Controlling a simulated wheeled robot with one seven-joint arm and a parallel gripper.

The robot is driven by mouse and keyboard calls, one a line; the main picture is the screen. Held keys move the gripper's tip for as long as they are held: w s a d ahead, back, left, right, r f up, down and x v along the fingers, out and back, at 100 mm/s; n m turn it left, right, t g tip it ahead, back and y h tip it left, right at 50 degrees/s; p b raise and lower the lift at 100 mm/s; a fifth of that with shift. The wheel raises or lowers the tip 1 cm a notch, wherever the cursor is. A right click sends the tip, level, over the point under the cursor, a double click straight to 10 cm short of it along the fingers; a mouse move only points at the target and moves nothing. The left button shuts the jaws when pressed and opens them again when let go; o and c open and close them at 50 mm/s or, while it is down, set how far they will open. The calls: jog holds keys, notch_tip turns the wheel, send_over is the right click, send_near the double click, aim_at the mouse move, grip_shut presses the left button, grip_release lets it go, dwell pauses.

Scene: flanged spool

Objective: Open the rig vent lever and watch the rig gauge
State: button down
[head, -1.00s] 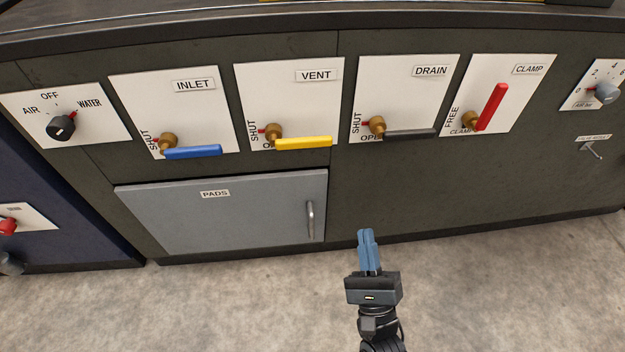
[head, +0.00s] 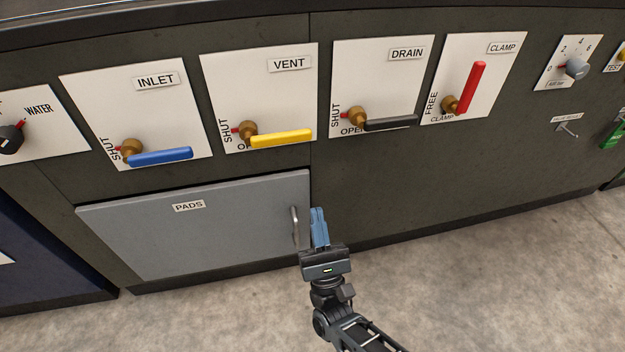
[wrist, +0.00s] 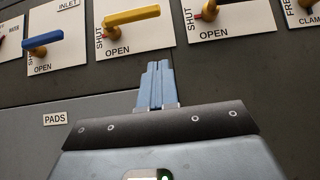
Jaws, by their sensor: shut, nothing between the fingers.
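The vent lever (head: 281,138) is a yellow handle on a brass pivot, on a white plate labelled VENT. It points right, roughly level, with SHUT on the plate's left edge and the OPEN label beside and below the handle. I cannot make out the rig gauge.
Blue inlet (head: 161,156), black drain (head: 390,122) and red clamp (head: 473,88) levers flank the vent. The grey PADS door (head: 190,240) has a handle (head: 295,228) close to my gripper. A grey knob (head: 577,67) is at right. Floor in front is bare.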

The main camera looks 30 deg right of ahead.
jog(key=s+r+p+x, duration=0.1)
jog(key=s+r+x, duration=0.1)
jog(key=x, duration=1)
jog(key=shift+a+r+p, duration=0.2)
jog(key=shift+a+p, duration=0.1)
jog(key=shift+p, duration=0.05)
jog(key=shift+w+y, duration=0.1)
jog(key=shift+y, duration=0.2)
